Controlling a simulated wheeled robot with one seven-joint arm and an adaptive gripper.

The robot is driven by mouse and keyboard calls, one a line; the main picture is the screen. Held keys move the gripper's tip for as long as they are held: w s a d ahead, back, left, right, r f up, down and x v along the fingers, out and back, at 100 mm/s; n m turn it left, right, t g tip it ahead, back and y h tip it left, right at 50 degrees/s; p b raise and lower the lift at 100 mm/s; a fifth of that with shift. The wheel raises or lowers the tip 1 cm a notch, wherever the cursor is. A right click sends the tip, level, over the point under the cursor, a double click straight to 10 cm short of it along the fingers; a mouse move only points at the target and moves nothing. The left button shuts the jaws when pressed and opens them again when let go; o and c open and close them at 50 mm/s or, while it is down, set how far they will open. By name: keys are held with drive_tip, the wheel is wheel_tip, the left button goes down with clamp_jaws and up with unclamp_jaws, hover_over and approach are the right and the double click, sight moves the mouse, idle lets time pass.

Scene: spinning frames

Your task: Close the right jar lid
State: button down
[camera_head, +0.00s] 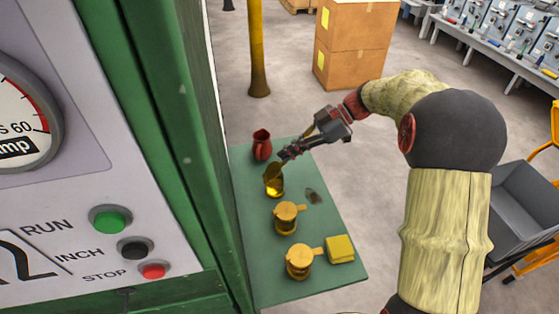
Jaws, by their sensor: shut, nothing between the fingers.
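Three amber jars stand in a row on a green tabletop. The far jar (274,188) has its lid (273,171) raised and tilted, and its amber inside shows. The middle jar (286,221) and the near jar (299,265) have flat yellow lids lying over their tops, each with a tab at the right. I cannot tell from the picture which one is called the right jar. My gripper (285,155) is shut and empty. Its tips are just above and beside the raised lid; whether they touch it is unclear.
A red jug (261,146) stands behind the far jar, close to my gripper. A yellow block (340,249) sits beside the near jar. A small dark item (313,196) lies right of the jars. A green machine panel (150,120) borders the table (330,285) at left.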

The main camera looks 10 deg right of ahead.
drive_tip(key=shift+d+f+b, duration=0.6)
drive_tip(key=shift+f+b, duration=0.5)
drive_tip(key=shift+b, duration=0.15)
drive_tip(key=shift+d+f+b, duration=0.55)
drive_tip(key=shift+f+b, duration=0.6)
drive_tip(key=shift+b, duration=0.1)
drive_tip(key=shift+d+f+b, duration=0.6)
drive_tip(key=shift+f+b, duration=0.5)
drive_tip(key=shift+b, duration=0.15)
drive_tip(key=shift+f, duration=0.1)
drive_tip(key=shift+a+f+b, duration=0.15)
drive_tip(key=shift+a+b, duration=0.1)
drive_tip(key=shift+b, duration=0.15)
